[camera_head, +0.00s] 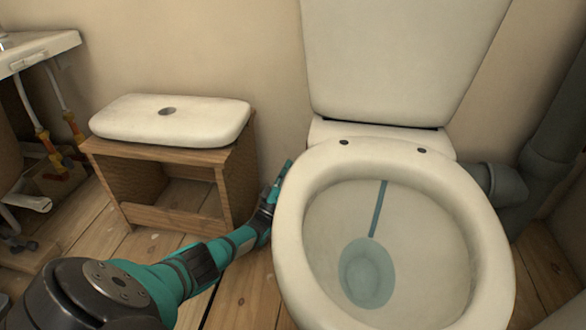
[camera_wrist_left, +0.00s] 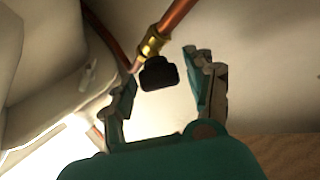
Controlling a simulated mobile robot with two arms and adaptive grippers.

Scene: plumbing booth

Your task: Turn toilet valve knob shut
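The valve knob (camera_wrist_left: 158,74) is a small black piece on a brass fitting (camera_wrist_left: 152,45) at the end of a copper pipe (camera_wrist_left: 180,14) in the left wrist view. My left gripper (camera_wrist_left: 163,85) is open, with one finger on each side of the knob; I cannot tell whether either finger touches it. In the head view my left gripper (camera_head: 276,185) is low between the toilet and the wooden stool, and the knob is hidden there. The white toilet (camera_head: 290,225) stands with its bowl open. My right gripper is not in view.
A grey drain pipe (camera_head: 500,183) is behind the toilet. A sink (camera_head: 40,50) with pipes is at the far left.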

